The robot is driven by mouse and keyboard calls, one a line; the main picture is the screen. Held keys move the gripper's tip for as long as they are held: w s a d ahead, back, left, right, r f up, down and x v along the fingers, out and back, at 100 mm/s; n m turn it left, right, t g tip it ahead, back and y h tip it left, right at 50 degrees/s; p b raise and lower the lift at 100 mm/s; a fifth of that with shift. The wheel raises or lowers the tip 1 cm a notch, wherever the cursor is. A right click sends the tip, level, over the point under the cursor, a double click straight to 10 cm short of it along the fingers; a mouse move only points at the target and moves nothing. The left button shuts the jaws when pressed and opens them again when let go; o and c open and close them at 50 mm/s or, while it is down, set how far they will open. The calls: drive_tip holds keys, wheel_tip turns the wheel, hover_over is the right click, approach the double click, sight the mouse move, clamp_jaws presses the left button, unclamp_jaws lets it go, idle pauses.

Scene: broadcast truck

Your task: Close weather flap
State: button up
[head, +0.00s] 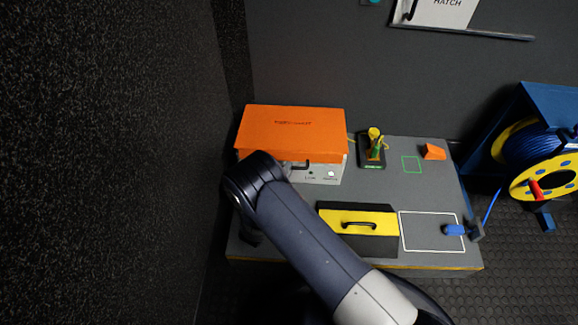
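No label that I can read says weather flap. An orange panel (292,128) with small dark lettering, too small to read surely, covers the top of a light grey box (328,175) at the back left of the bench. The box's front face shows below the panel's front edge, with a dark handle or bar and small markings. My arm crosses in front of the box's left part and hides some of it. My gripper does not show clearly; a dark part left of my arm's bend is too unclear to name.
The grey bench (400,180) holds a yellow-and-black case (358,222), a small dark stand (371,152), an orange wedge (433,152) and a blue connector (456,230). A cable reel (540,150) stands right. A wall panel lettered HATCH (440,12) is above. A dark wall (120,160) is close left.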

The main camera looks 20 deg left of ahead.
drive_tip(key=s+a+f+p, duration=0.1)
drive_tip(key=s+p, duration=0.1)
drive_tip(key=s, duration=0.6)
drive_tip(key=shift+s, duration=0.2)
drive_tip(key=shift+a, duration=0.1)
